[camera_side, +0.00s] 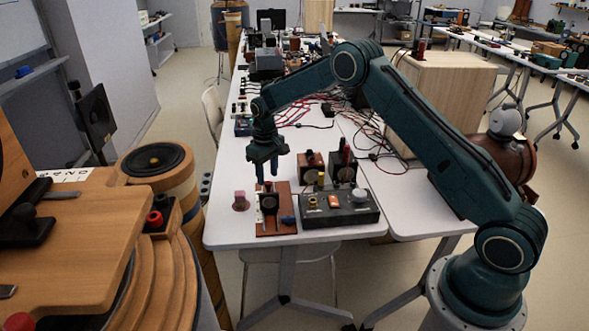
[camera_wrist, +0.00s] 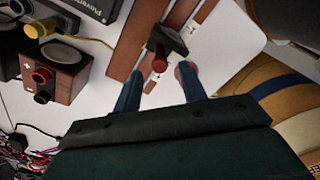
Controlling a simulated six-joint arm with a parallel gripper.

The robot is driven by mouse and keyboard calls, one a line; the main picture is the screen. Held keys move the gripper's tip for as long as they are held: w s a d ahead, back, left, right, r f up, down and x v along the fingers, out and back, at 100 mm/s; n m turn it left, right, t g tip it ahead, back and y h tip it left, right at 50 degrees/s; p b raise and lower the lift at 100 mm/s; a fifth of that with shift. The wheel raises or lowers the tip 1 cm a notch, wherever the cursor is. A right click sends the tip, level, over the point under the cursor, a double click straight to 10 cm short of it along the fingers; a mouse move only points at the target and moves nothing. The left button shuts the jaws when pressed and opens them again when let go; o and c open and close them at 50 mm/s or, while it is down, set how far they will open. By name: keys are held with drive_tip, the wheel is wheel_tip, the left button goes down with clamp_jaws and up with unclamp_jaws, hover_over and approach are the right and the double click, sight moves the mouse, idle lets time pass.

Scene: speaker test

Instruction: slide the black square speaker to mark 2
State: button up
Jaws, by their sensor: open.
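The black square speaker (camera_side: 268,204) stands on a brown board (camera_side: 284,228) near the table's front edge. In the wrist view the speaker (camera_wrist: 168,38) shows from above with a red knob, on the board (camera_wrist: 135,40) beside a white strip. Small marks on the strip are too small to read, so I cannot tell which is mark 2. My gripper (camera_side: 266,180) is just above the speaker, pointing down. In the wrist view my gripper (camera_wrist: 160,76) has its blue fingers apart, with the red-knobbed end of the speaker near the gap. Nothing is held.
A dark control box (camera_side: 360,214) is to the right. Behind it are a brown speaker (camera_side: 311,165) and a dark speaker (camera_side: 343,168). Red and black cables (camera_side: 322,124) lie farther back.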

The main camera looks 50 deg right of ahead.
wheel_tip(320, 180, up, 12)
drive_tip(key=shift+f, duration=0.25)
idle(0.5)
drive_tip(key=s+a+r+t, duration=0.2)
drive_tip(key=s+a+r, duration=0.1)
drive_tip(key=s+r, duration=0.65)
drive_tip(key=s+a+r+t, duration=0.1)
drive_tip(key=s+a+r, duration=0.1)
drive_tip(key=s+r, duration=0.7)
drive_tip(key=s+a+f+t, duration=0.1)
drive_tip(key=s+f, duration=0.1)
drive_tip(key=s, duration=0.8)
drive_tip(key=s+a+f+t, duration=0.1)
drive_tip(key=s+f, duration=0.1)
drive_tip(key=s, duration=0.9)
drive_tip(key=shift+s+a+t, duration=0.3)
drive_tip(key=shift+a, duration=0.05)
